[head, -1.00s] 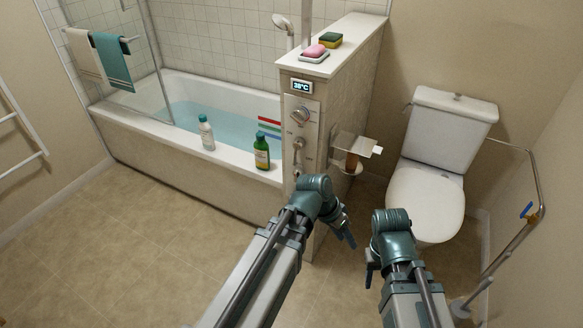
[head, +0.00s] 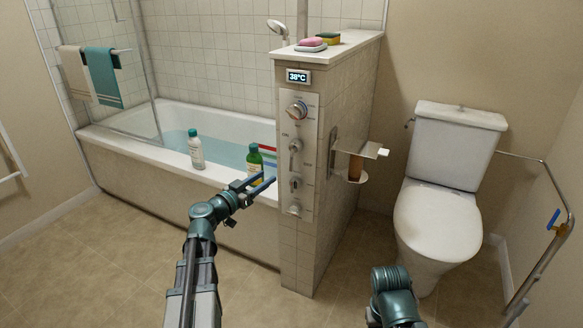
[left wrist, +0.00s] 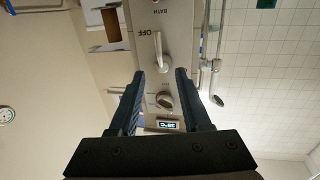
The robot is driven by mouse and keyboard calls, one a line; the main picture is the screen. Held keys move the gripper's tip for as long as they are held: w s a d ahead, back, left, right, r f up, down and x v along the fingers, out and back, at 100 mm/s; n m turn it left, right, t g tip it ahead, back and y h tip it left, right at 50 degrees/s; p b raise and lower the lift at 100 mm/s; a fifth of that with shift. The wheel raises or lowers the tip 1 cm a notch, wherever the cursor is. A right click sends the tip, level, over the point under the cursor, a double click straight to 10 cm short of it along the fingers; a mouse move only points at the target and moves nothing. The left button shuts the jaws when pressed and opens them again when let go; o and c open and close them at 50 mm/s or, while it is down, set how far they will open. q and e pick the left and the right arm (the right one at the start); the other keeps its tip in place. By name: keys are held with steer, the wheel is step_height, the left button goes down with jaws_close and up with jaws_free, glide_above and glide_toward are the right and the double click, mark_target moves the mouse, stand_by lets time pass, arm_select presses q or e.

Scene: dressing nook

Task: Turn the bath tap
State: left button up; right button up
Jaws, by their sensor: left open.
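The grey control panel (head: 311,125) is on the end of the tiled half wall, beside the bath. It carries a round knob (head: 297,109), a lever tap (head: 294,147) below it and another small handle (head: 294,184) lower down. My left gripper (head: 260,183) is open and empty, just left of the panel's lower part. In the left wrist view the panel appears upside down. The lever tap (left wrist: 158,52) shows between the open fingers, apart from them, near the words OFF and BATH. The round knob (left wrist: 163,102) lies below it. My right gripper's jaws are outside the view.
A white bottle (head: 196,150) and a green bottle (head: 254,163) stand on the bath rim (head: 150,147), the green one close behind my left gripper. A holder (head: 356,150) sticks out right of the wall. The toilet (head: 437,215) stands further right. The floor in front is clear.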

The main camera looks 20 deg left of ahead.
mark_target(291, 161)
arm_select(q)
steer(key=x, duration=1.3)
steer(key=shift+w+d, duration=0.25)
steer(key=shift+w, duration=0.1)
jaws_close()
stand_by(0.9)
